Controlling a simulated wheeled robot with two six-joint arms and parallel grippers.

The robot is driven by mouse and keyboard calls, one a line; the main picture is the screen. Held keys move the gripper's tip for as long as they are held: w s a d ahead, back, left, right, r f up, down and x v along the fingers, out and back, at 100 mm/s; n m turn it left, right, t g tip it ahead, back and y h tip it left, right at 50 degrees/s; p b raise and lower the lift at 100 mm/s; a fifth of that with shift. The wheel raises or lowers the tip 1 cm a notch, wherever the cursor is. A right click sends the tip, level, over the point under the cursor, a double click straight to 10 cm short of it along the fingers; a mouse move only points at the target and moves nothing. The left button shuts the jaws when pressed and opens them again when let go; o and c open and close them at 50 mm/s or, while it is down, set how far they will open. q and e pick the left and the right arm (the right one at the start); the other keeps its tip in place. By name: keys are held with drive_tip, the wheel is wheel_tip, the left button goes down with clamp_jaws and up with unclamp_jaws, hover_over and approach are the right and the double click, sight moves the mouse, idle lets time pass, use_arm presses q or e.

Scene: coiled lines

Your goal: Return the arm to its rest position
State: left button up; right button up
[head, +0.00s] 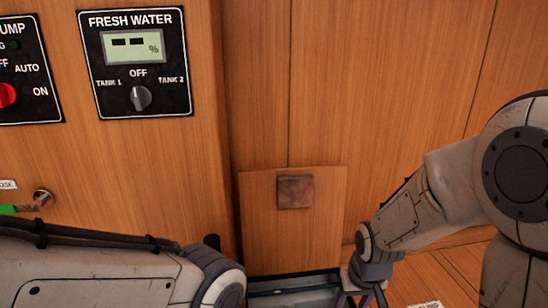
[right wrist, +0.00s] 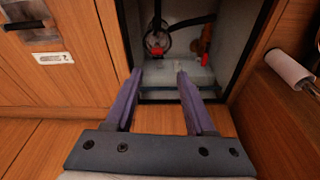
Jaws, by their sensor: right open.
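My right arm comes in from the right in the head view, and its gripper (head: 364,297) points down at the bottom edge, partly cut off. In the right wrist view the right gripper (right wrist: 159,73) is open, its two purple-grey fingers apart with nothing between them. The fingertips are in front of an open recess (right wrist: 228,60) in the wood. My left arm crosses the lower left of the head view; its gripper is out of the picture.
A wooden panel (head: 260,225) with a brown square patch (head: 295,192) stands above a low opening (head: 293,284). The recess holds a dark hose (right wrist: 193,21) and a red fitting (right wrist: 157,51). A fresh water panel (head: 138,62) is on the wall. A white cylinder (right wrist: 290,69) is at right.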

drive_tip(key=s+d, duration=0.2)
drive_tip(key=s, duration=0.3)
drive_tip(key=s+a+r+n+g, duration=0.1)
drive_tip(key=s+a+r+n, duration=0.25)
drive_tip(key=s+a, duration=0.35)
drive_tip(key=s+a+r+n+g, duration=0.1)
drive_tip(key=s+a+r+n, duration=0.25)
drive_tip(key=s+a, duration=0.3)
wheel_tip(320, 180, up, 38)
drive_tip(key=p, duration=3.7)
drive_tip(key=shift+w+a+f+y+p, duration=0.15)
drive_tip(key=shift+a+f+y+p, duration=0.1)
drive_tip(key=shift+y+p, duration=0.15)
